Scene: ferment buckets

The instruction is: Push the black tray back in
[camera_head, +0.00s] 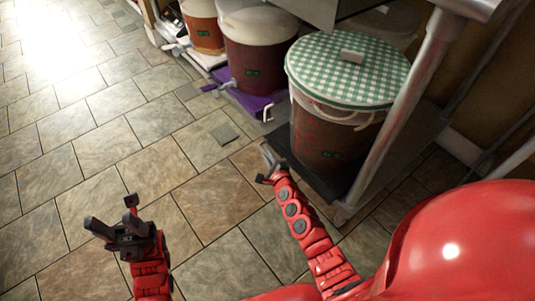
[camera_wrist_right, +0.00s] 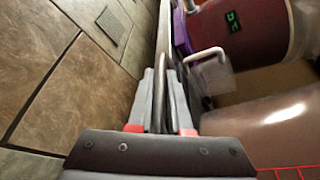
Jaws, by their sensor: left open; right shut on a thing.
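The black tray (camera_head: 318,183) lies low under the rack and carries a dark red bucket (camera_head: 330,143) with a green checked lid (camera_head: 348,68). Part of the tray is hidden by the bucket and the rack leg. My right gripper (camera_head: 268,162) is at the tray's front left, down near the floor. In the right wrist view its fingers (camera_wrist_right: 163,100) are shut on a thin grey edge, which appears to be the black tray's front. My left gripper (camera_head: 112,215) is open and empty above the floor tiles, well left of the tray.
A purple tray (camera_head: 252,104) with another bucket (camera_head: 258,60) stands beyond the black tray, and a white tray (camera_head: 203,58) further back. A metal rack leg (camera_head: 394,105) rises right of the checked lid. The tiled floor at left is clear.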

